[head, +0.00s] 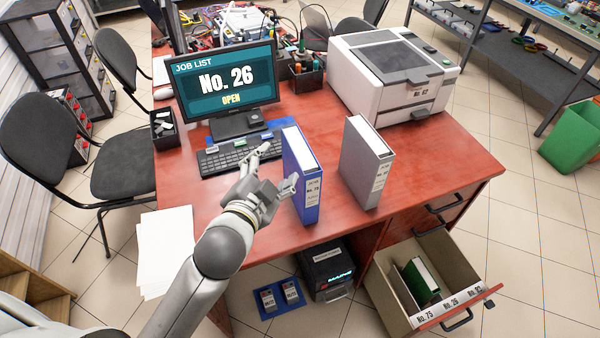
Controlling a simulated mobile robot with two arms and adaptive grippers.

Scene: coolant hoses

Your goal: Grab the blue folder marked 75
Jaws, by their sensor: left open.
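A blue folder (296,170) stands upright on the red desk, near its front edge. Its spine has a white label whose number is too small to read surely. My left gripper (279,166) is open just left of the blue folder. One finger points toward the keyboard and the other lies close to the folder's side. I cannot tell whether that finger touches it. Nothing is between the fingers. My right gripper is out of view.
A grey folder (366,165) stands right of the blue one, with a gap between. The monitor (227,85) reads "No. 26 OPEN". A keyboard (232,154) and printer (395,75) are behind. An open drawer (452,262) at lower right holds a green folder (421,281).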

